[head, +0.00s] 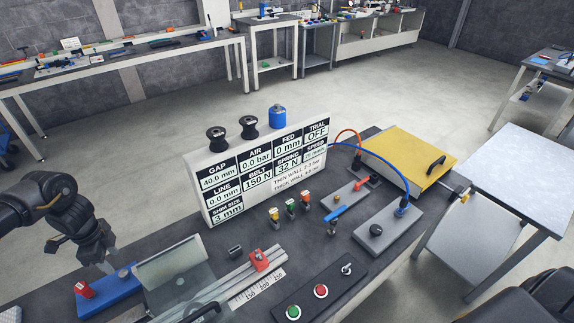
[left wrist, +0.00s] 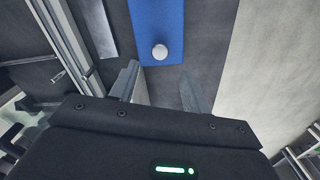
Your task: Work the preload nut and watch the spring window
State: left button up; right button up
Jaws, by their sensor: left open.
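A display board (head: 268,170) stands on the bench; its SPRING window (head: 288,167) reads 32 N and its BELT window reads 150 N. A blue block (head: 108,291) lies at the bench's left, with a small round grey knob (head: 124,272) on top. I cannot tell whether this knob is the preload nut. My left gripper (head: 106,266) is just above the block's far side, beside the knob. In the left wrist view the gripper (left wrist: 158,78) is open and empty, with the pale knob (left wrist: 160,52) apart from the fingertips.
A red part (head: 84,289) sits at the blue block's left end. A clear guard (head: 178,274) and rails with a red slider (head: 259,260) lie to its right. A button box (head: 320,292) is in front; a yellow panel (head: 405,160) is at the back right.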

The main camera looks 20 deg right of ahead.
pick_arm(q)
jog(key=shift+r+p, duration=1.2)
jog(key=shift+r, duration=1.2)
